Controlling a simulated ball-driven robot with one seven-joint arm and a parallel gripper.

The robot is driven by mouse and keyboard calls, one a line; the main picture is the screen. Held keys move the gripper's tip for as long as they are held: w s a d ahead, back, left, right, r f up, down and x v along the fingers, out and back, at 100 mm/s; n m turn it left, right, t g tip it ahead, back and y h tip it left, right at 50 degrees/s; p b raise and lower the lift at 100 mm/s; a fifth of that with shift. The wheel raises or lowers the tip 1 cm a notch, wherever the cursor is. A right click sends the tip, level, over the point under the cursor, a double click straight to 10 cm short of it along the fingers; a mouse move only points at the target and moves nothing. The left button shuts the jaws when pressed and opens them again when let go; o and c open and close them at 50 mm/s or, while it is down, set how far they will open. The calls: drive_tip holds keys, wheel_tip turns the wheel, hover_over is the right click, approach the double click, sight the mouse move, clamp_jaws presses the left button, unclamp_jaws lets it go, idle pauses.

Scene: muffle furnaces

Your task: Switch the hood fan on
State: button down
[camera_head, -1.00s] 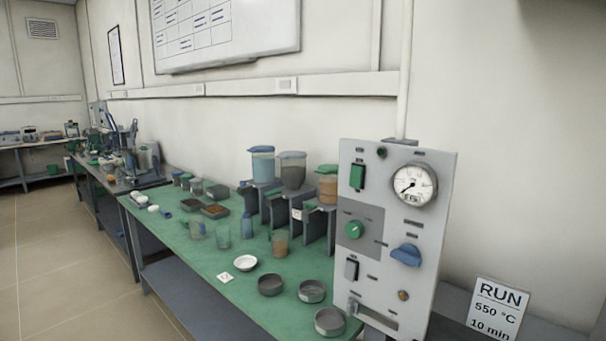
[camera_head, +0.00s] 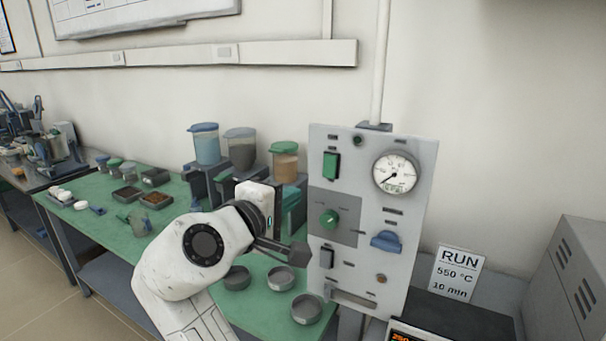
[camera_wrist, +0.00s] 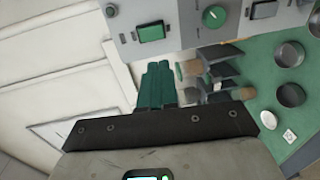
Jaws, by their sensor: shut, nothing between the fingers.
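A grey control panel (camera_head: 345,300) stands upright at the bench's right end. It carries a green rocker switch (camera_head: 331,166) at upper left, a green knob (camera_head: 329,219), a dark rocker switch (camera_head: 327,257), a blue knob (camera_head: 386,241) and a round gauge (camera_head: 396,173). Its labels are too small to read, so I cannot tell which control is the hood fan's. My gripper (camera_head: 299,254) is shut and empty by the panel's lower left edge; contact cannot be told. In the wrist view, its green fingertips (camera_wrist: 158,70) point toward the green rocker switch (camera_wrist: 152,32), apart from it in the picture.
Jars with lids (camera_head: 205,148) stand on dark stands left of the panel. Several round dishes (camera_head: 306,309) lie on the green bench near my arm. A RUN sign (camera_head: 458,272) and a grey vented box (camera_head: 575,280) stand to the right.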

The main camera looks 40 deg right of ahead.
sight(328, 175)
drive_tip(key=shift+d, duration=0.1)
drive_tip(key=p+x, duration=0.4)
drive_tip(key=x, duration=0.9)
drive_tip(key=shift+w+d+f, duration=0.1)
drive_tip(key=shift+w+d, duration=0.05)
drive_tip(key=shift+d, duration=0.25)
drive_tip(key=shift+d+f+b, duration=0.15)
drive_tip(key=shift+f+b, duration=0.2)
drive_tip(key=shift+b, duration=0.3)
drive_tip(key=shift+r+h, duration=0.2)
drive_tip(key=shift+h, duration=0.1)
